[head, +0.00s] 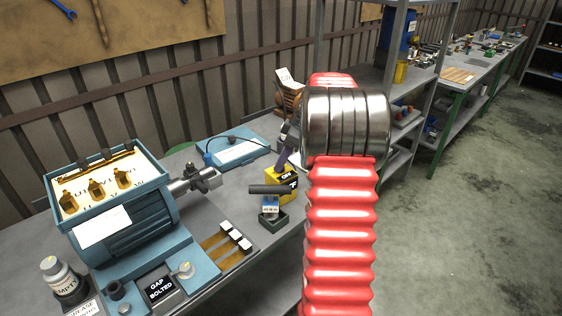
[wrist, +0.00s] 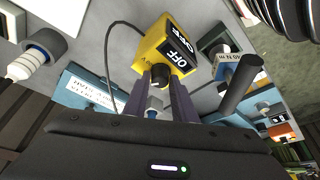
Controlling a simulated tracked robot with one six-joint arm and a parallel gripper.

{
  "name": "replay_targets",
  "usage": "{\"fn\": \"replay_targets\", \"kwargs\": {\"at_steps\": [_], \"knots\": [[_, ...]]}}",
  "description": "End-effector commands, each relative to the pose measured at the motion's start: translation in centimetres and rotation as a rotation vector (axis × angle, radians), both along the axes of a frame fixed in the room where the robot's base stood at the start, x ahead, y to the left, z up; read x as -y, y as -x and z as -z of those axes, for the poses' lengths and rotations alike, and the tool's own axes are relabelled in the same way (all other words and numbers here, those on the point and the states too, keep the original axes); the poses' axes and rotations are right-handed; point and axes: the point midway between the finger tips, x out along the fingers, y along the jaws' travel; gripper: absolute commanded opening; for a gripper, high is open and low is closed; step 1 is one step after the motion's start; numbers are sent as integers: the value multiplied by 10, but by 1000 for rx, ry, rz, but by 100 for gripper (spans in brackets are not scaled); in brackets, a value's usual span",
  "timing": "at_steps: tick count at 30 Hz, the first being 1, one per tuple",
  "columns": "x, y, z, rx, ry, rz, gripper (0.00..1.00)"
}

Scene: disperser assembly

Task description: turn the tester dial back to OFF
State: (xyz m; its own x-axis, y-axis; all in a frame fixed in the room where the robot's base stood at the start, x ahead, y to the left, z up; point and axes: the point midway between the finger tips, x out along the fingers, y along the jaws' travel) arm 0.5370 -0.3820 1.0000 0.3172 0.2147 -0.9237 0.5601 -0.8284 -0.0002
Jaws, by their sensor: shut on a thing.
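The yellow tester (head: 280,195) stands on the bench just right of the blue motor unit. In the wrist view the tester (wrist: 150,50) fills the upper middle, tilted in the picture. Its black display (wrist: 178,50) reads OFF. My gripper (wrist: 160,82) has its two dark purple fingers closed around the dark dial on the tester's near face. The fingers hide most of the dial, so its pointer cannot be read. In the head view my gripper (head: 282,160) reaches down to the tester, partly behind my red arm.
The blue motor unit (head: 125,243) takes up the bench's left. A dark cable (wrist: 115,70) curves from the tester.

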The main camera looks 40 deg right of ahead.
Motion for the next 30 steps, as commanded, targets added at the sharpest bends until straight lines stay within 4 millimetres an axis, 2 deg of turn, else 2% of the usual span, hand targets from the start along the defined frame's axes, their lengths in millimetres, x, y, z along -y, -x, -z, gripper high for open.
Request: {"fn": "replay_targets", "kwargs": {"at_steps": [16,17,24,30], "knots": [[0,0,0,0,1,-35,2],[0,0,0,0,1,-35,26],[0,0,0,0,1,-35,42],[0,0,0,0,1,-35,42]]}}
